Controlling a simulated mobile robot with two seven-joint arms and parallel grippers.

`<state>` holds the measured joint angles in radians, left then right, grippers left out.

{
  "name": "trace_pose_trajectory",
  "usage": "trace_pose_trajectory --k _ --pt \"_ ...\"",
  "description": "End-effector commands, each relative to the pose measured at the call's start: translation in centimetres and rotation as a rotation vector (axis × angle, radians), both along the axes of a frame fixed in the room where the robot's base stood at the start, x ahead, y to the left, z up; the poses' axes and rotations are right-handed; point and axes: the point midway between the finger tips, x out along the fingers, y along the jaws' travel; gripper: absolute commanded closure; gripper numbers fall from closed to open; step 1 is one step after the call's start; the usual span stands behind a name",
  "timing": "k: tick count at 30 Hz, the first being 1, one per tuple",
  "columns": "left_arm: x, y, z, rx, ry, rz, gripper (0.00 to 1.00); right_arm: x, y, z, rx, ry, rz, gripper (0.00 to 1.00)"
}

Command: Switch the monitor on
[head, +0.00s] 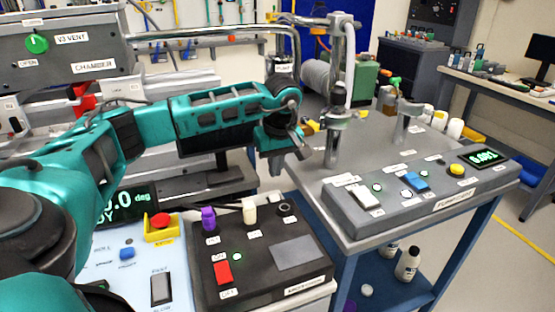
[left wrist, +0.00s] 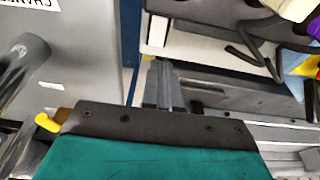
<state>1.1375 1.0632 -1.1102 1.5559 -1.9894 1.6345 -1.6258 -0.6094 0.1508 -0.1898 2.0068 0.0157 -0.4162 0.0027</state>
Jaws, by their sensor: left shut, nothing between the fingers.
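My left gripper (head: 277,164) hangs above and behind the dark control box, apart from it. It is shut and empty; its grey fingers also show in the left wrist view (left wrist: 164,84). The dark control box (head: 262,277) has a red switch (head: 223,272), a small green light, a purple knob (head: 208,218), a white lever (head: 249,212), a black round knob and a grey blank plate. A dark screen (head: 543,48) stands on the far right bench. I cannot tell for sure which thing is the monitor. My right gripper is not in view.
The pump cart (head: 312,178) to the right carries a grey panel with white, blue and yellow buttons and a lit green display (head: 484,156). A metal post (head: 340,90) rises from it. A red stop button (head: 160,221) sits on the pale panel at left.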

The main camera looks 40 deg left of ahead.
Motion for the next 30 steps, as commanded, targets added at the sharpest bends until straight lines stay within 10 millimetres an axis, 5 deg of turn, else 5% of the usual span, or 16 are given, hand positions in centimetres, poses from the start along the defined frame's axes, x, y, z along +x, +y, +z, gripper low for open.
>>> trace_pose_trajectory --k 6,12,30 --pt "0.4 0.8 -4.9 -0.001 0.003 0.0 1.0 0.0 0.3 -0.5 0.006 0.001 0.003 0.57" --pt "0.7 1.3 -7.6 -0.002 0.0 0.0 1.0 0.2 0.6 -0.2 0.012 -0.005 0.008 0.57" --pt "0.9 1.6 -8.8 -0.015 0.006 0.002 1.0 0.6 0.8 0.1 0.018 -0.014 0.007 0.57"
